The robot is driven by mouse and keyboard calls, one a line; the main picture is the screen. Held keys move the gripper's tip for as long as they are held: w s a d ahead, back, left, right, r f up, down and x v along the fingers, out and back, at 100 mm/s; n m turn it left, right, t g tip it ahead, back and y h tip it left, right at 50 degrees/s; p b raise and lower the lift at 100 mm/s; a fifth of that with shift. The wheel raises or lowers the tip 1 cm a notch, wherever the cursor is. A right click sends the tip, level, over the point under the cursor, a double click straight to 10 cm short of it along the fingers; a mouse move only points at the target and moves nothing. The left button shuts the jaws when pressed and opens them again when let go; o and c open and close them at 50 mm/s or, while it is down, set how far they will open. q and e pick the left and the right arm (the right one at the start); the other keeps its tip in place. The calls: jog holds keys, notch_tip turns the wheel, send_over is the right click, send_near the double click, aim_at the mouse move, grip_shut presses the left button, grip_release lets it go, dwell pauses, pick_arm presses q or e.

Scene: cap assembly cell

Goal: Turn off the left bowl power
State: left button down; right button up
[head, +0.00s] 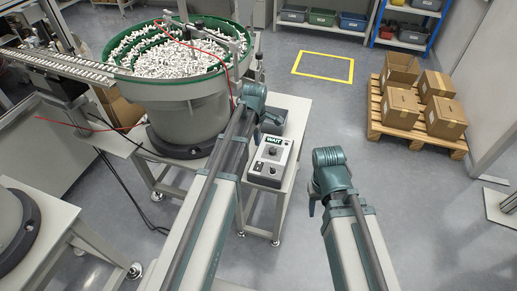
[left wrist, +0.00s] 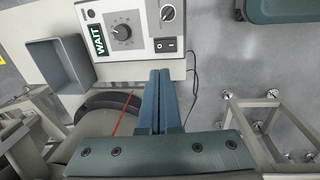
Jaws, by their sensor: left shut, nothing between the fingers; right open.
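The control box (head: 271,161) stands on a small table in the head view, with a green WAIT label, a dial and a knob. It is close up in the left wrist view (left wrist: 147,18), where a black rocker switch (left wrist: 166,45) shows on its face near the edge. My left gripper (left wrist: 160,73) is shut and empty. Its fingertips point at the box edge just below the switch in the left wrist view; I cannot tell whether they touch it. The tips are not clear in the head view. My right gripper (head: 312,206) is open and empty, right of the table.
The bowl feeder (head: 185,112), full of small white parts, stands left of the box. A grey bin (left wrist: 58,62) lies beside the WAIT label. A cable (left wrist: 194,80) hangs by the box. A pallet (head: 402,131) with cartons is at right. The floor between is clear.

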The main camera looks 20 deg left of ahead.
aim_at(259, 163)
pick_arm(q)
jog(key=f+b, duration=0.4)
jog(key=w+f+b, duration=0.1)
jog(key=f+b, duration=0.8)
jog(key=shift+w+f, duration=0.3)
jog(key=shift+w, duration=0.05)
jog(key=shift+f, duration=0.1)
jog(key=shift+w+f+b, duration=0.1)
jog(key=shift+f+b, duration=0.15)
jog(key=shift+b, duration=0.3)
jog(key=shift+r, duration=0.25)
jog(key=shift+s, duration=0.2)
jog(key=shift+s+p, duration=0.35)
jog(key=shift+s, duration=0.35)
jog(key=shift+r, duration=0.15)
